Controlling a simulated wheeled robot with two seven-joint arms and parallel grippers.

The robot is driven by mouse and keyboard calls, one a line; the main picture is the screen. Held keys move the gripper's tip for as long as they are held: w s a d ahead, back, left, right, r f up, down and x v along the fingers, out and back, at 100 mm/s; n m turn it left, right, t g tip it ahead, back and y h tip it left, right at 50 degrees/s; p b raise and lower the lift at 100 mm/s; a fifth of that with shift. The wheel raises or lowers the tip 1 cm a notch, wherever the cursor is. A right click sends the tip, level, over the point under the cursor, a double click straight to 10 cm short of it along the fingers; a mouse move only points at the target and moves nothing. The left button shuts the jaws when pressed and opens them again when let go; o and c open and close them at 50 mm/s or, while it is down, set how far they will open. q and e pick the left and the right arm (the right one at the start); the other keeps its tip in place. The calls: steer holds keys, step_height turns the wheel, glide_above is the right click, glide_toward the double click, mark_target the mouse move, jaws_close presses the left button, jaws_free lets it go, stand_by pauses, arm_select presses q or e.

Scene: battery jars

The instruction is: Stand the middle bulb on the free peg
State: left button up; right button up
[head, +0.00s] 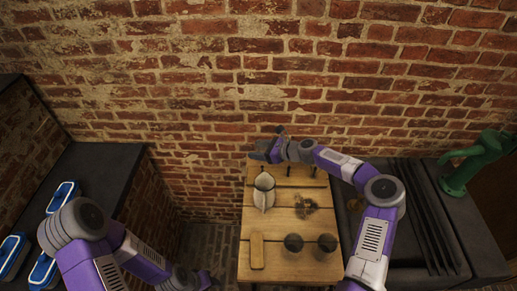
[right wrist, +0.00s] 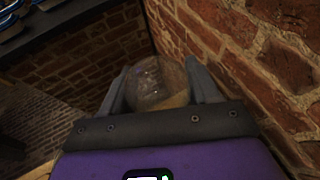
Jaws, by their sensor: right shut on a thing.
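My right gripper (head: 268,150) is at the back left of the wooden table (head: 278,222), above the back strip with the dark pegs (head: 289,170). In the right wrist view its two fingers (right wrist: 158,88) are shut on a clear, round glass bulb (right wrist: 160,75). The held bulb is hard to make out in the head view. Two more dark, see-through round bulbs (head: 293,243) (head: 327,243) stand at the front right of the table. My left gripper (head: 206,280) is low at the bottom edge, left of the table; its jaws are unclear.
A pale jar (head: 264,190) stands near the pegs. A small brown cluster (head: 305,206) lies mid-table, and a wooden block (head: 257,250) lies front left. A brick wall (head: 260,70) rises behind. A green pump-like fixture (head: 475,162) stands far right; blue-rimmed trays (head: 63,195) lie left.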

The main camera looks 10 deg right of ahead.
steer(key=shift+f+b, duration=2.15)
steer(key=shift+f, duration=1.25)
steer(key=o, duration=1.2)
steer(key=shift+o, duration=0.2)
steer(key=v, duration=0.7)
steer(key=shift+s+d, duration=0.2)
